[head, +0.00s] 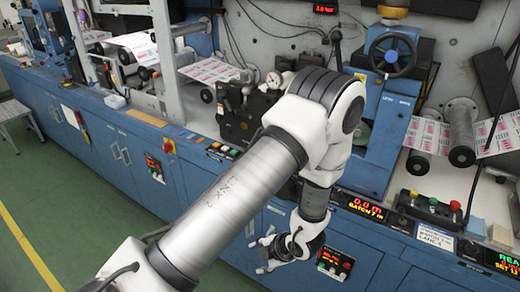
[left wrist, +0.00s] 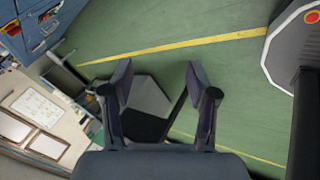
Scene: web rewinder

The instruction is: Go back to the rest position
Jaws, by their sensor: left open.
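My left arm comes in from the left across the head view and bends down in front of the blue web rewinder (head: 105,135). My left gripper (head: 261,261) hangs low in front of the machine's blue lower panels. In the left wrist view the left gripper (left wrist: 158,88) has its two dark fingers spread wide, with nothing held between them. Green floor (left wrist: 150,65) shows past the fingers. My right gripper is in neither view.
A control panel with a red display (head: 366,206) and buttons lies right of my forearm. A handwheel (head: 393,54) and printed web rolls (head: 430,133) are behind. A small stool (head: 18,116) stands far left. Green floor (head: 75,215) with a yellow line is clear at the left.

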